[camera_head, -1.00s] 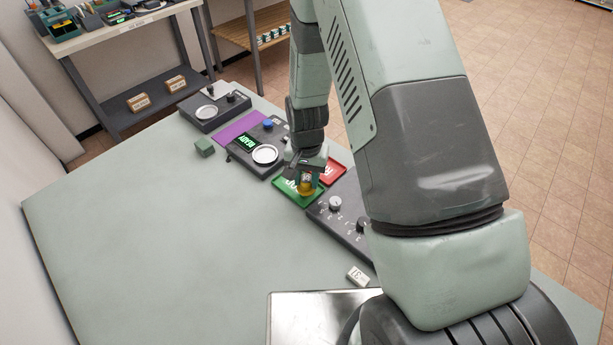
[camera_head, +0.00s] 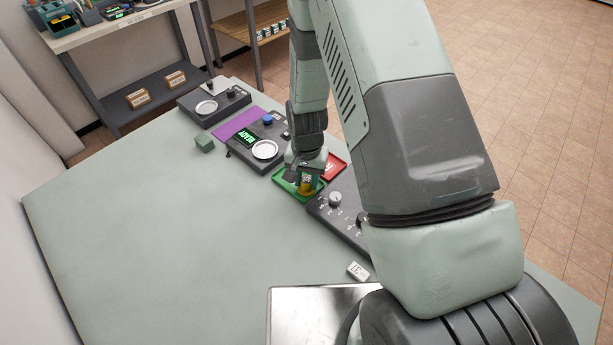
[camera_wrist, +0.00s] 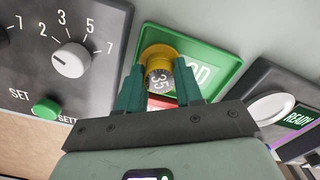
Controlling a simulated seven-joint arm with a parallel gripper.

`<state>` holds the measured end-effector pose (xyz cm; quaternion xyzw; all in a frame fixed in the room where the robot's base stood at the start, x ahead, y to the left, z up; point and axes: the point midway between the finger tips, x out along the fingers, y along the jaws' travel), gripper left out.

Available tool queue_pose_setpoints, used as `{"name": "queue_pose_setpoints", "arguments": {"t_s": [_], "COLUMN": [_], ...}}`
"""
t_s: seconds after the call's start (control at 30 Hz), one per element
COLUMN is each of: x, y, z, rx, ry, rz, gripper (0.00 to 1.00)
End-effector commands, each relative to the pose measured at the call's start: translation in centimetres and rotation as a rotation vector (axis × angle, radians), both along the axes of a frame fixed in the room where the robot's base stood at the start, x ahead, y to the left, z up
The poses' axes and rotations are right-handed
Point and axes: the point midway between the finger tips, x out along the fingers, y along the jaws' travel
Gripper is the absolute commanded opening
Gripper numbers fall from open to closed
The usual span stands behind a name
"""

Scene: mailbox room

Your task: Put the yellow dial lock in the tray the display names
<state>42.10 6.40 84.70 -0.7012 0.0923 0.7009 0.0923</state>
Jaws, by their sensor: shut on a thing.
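The yellow dial lock (camera_head: 305,188) is between my gripper's fingers, over the green tray (camera_head: 284,184). In the wrist view the lock (camera_wrist: 158,50) shows a dark dial with white marks, and my gripper (camera_wrist: 160,82) is shut on it. The green tray (camera_wrist: 218,50) bears white letters ending in "OD", partly covered by the lock. I cannot tell whether the lock touches the tray floor. The red tray (camera_head: 334,166) lies just behind, partly hidden by my gripper. The display (camera_wrist: 299,118) reads "READY" in green; it also shows in the head view (camera_head: 246,143).
A dark panel with a white knob (camera_head: 335,199) adjoins the trays. A device with a round white dish (camera_head: 265,149) stands on the other side. A purple mat (camera_head: 237,124), a green block (camera_head: 204,145) and a white numbered block (camera_head: 357,271) lie on the table. The table's left is clear.

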Motion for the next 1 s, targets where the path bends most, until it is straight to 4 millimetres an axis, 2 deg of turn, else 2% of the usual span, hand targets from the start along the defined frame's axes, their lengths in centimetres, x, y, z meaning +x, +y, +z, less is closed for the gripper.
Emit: {"name": "queue_pose_setpoints", "arguments": {"t_s": [0.17, 0.2, 0.37, 0.57, 0.67, 1.0], "x": [-0.01, -0.01, -0.01, -0.02, -0.03, -0.06], "y": [0.00, -0.01, -0.01, 0.00, -0.02, -0.19], "z": [-0.02, -0.02, -0.03, -0.03, -0.04, 0.15], "rx": [0.000, 0.000, 0.000, 0.000, 0.000, -0.003], "ry": [0.000, 0.000, 0.000, 0.000, 0.000, 0.002], "rz": [0.000, 0.000, 0.000, 0.000, 0.000, -0.002], "gripper": [0.00, 0.40, 0.64, 0.65, 0.78, 0.78]}}
